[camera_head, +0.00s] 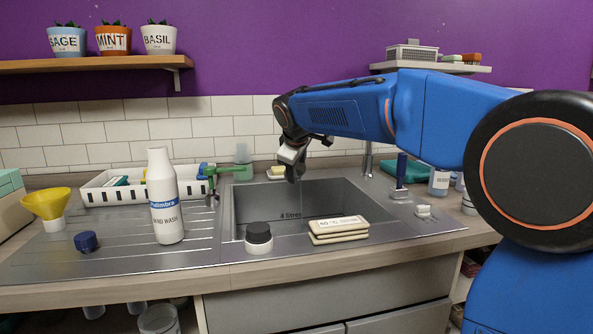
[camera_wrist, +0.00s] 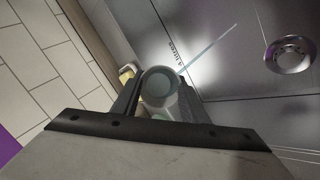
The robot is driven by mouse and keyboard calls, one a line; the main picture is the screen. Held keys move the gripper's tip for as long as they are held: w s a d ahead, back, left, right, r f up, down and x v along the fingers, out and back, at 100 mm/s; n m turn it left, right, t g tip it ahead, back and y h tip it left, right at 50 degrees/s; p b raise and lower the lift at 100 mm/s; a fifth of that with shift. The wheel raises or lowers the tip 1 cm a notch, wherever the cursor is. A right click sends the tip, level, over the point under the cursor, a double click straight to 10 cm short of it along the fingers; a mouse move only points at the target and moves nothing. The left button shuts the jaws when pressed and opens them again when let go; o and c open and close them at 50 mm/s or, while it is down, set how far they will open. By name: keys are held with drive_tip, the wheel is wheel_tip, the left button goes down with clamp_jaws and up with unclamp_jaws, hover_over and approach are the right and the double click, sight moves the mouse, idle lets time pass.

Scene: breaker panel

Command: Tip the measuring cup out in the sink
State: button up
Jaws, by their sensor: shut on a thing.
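The steel sink (camera_head: 262,202) has a "4 litres" mark on its inside wall. My gripper (camera_head: 293,168) is above the sink's back part, pointing down. In the wrist view my gripper (camera_wrist: 160,100) is shut on a round, translucent vessel, which looks like the measuring cup (camera_wrist: 160,84); its rim faces the camera. The cup's sides and contents are hard to make out, and in the head view my gripper mostly hides it. A thin pale streak (camera_wrist: 208,47) runs from beside the cup across the sink; I cannot tell whether it is liquid. The drain (camera_wrist: 290,53) lies to the right.
A hand wash bottle (camera_head: 165,200), a blue cap (camera_head: 86,242) and a yellow funnel (camera_head: 47,205) stand left. A translucent green container (camera_head: 243,160) and the tap (camera_head: 367,160) are behind.

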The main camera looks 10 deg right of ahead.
drive_tip(key=shift+s+d+r+m+t, duration=0.1)
drive_tip(key=shift+s+r+m+t, duration=0.05)
drive_tip(key=shift+t, duration=0.65)
drive_tip(key=shift+s+a+r+m+t, duration=0.1)
drive_tip(key=shift+s+r+t, duration=0.1)
drive_tip(key=shift+t, duration=0.6)
drive_tip(key=shift+s+d+r+m+t, duration=0.1)
drive_tip(key=shift+s+m+t, duration=0.05)
drive_tip(key=shift+t, duration=0.65)
idle(5.6)
